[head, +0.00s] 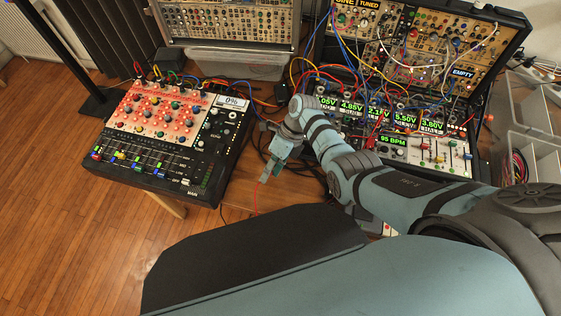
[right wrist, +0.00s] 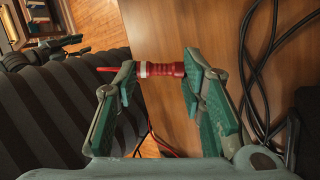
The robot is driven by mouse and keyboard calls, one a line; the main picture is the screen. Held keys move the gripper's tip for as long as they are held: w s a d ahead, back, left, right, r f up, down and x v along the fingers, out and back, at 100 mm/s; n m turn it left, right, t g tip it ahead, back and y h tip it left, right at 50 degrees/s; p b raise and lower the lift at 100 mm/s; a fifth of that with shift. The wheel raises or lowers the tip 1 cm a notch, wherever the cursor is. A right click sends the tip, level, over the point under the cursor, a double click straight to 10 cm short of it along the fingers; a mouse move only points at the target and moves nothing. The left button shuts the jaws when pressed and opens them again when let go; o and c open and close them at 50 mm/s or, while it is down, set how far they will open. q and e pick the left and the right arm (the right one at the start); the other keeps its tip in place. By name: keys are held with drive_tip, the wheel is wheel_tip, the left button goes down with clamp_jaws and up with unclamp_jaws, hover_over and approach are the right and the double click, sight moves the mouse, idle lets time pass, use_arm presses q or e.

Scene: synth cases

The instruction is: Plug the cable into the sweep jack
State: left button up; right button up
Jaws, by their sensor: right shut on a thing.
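My right gripper (head: 268,172) is over the gap between the two synth cases in the head view. In the right wrist view my right gripper (right wrist: 160,75) is shut on a red cable plug (right wrist: 163,69), which lies crosswise between the fingertips. A thin red cable (head: 256,198) hangs below the gripper in the head view. The plug is apart from any jack. The sweep jack cannot be made out among the small sockets on the synth panels. I cannot make out my left gripper.
A black synth with an orange panel (head: 160,108) stands at left. An open case of modules (head: 405,55) with many patch cables stands at right, partly behind my right arm. Dark cables (right wrist: 257,70) lie on the wooden table (right wrist: 185,25). A clear bin (head: 235,64) is behind.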

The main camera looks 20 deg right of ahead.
drive_tip(key=s+d+r+m+t+y+p, duration=0.2)
drive_tip(key=d+m+t+y, duration=0.25)
drive_tip(key=m, duration=0.25)
drive_tip(key=shift+t, duration=0.35)
drive_tip(key=f+b, duration=0.2)
drive_tip(key=b, duration=0.1)
drive_tip(key=a+f+b, duration=0.1)
drive_tip(key=f+b, duration=0.2)
drive_tip(key=shift+w+a+f, duration=0.15)
drive_tip(key=shift+w+f, duration=0.05)
drive_tip(key=shift+f+b, duration=0.35)
drive_tip(key=shift+b, duration=0.2)
use_arm(q)
wheel_tip(320, 180, down, 4)
drive_tip(key=shift+s+f, duration=0.1)
use_arm(e)
drive_tip(key=shift+r, duration=0.15)
drive_tip(key=o, duration=0.9)
drive_tip(key=shift+s, duration=0.1)
use_arm(q)
drive_tip(key=shift+r, duration=0.25)
